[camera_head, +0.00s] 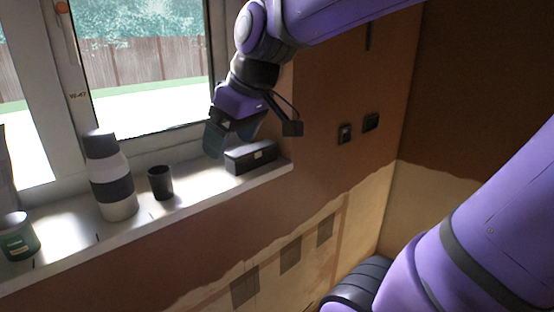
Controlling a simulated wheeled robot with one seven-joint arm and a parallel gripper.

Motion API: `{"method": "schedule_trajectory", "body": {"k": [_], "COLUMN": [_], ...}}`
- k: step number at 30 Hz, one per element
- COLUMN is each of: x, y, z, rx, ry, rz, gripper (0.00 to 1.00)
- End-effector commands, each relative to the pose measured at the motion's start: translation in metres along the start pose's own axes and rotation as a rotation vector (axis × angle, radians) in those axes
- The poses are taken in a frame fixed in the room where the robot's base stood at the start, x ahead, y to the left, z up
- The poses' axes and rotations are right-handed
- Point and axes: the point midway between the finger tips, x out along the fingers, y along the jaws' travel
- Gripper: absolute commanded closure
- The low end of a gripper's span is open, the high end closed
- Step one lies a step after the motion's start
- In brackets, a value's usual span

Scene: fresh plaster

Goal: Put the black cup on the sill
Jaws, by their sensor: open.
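The black cup (160,183) stands upright on the white window sill (190,197), between a striped bottle and a dark box. My gripper (228,142) is above the sill, up and to the right of the cup and apart from it. Its fingers point down near the window side of the box. The jaws are open, and I see nothing held between them. The far finger is partly hidden by the gripper body.
A white and dark banded bottle (112,190) stands left of the cup. A green tin (17,237) stands at the far left. The dark box (250,156) lies at the sill's right end. The window frame (150,146) rises behind. Some sill is bare right of the cup.

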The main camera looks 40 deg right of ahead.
Motion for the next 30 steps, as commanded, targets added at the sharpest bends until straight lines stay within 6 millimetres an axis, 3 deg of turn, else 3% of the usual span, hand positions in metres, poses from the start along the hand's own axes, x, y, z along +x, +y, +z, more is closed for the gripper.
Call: {"method": "schedule_trajectory", "body": {"k": [6,12,30], "x": [-0.017,-0.02,-0.02], "y": [-0.011,-0.013,-0.013], "z": [0.061,0.09,0.096], "rx": [0.181,0.285,0.308], "ry": [0.027,0.049,0.053], "rz": [0.107,0.161,0.171], "gripper": [0.14,0.14,0.14]}}
